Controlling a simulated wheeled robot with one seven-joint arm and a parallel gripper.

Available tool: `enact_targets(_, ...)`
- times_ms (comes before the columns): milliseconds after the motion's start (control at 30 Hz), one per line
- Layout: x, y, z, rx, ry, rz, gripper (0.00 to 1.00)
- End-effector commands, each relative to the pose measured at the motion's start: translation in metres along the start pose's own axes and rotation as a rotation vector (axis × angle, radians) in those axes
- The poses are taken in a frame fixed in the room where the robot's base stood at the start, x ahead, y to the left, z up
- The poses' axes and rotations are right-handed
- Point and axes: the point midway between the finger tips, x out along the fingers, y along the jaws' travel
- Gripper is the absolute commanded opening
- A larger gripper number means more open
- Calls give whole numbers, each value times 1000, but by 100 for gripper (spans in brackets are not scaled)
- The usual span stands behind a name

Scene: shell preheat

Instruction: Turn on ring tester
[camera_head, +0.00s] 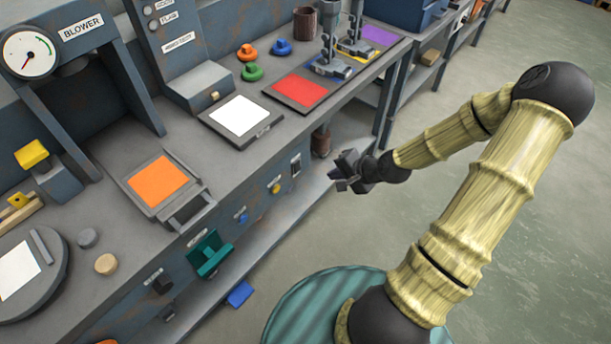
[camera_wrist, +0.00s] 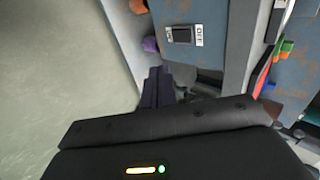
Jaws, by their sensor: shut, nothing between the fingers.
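A dark rocker switch (camera_head: 295,165) with a light plate sits on the bench's front face. What looks like the same switch shows in the wrist view (camera_wrist: 182,35), on a blue-grey panel, with lettering that seems to read OFF. No label that I can read names the ring tester, so I cannot tell which unit it is. My gripper (camera_head: 347,172) is shut and empty in front of the bench face, to the right of the switch and apart from it. In the wrist view, its dark fingers (camera_wrist: 157,88) are below the switch, close together.
A yellow knob (camera_head: 275,187), a blue knob (camera_head: 240,216) and a teal handle (camera_head: 209,256) stick out of the bench front. White (camera_head: 240,115), red (camera_head: 300,91) and orange (camera_head: 158,181) plates lie on top. The floor at right is clear.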

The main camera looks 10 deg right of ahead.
Motion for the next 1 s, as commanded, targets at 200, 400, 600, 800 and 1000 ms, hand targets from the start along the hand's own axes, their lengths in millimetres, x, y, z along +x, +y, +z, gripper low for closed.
enact_targets(200,0,0,0,-3,-1,3,0)
enact_targets(400,11,0,1,-5,-2,3,0)
enact_targets(600,38,1,1,-4,-4,4,0)
enact_targets(800,72,1,2,-5,-4,5,0)
enact_targets(1000,106,0,2,-7,-4,5,0)
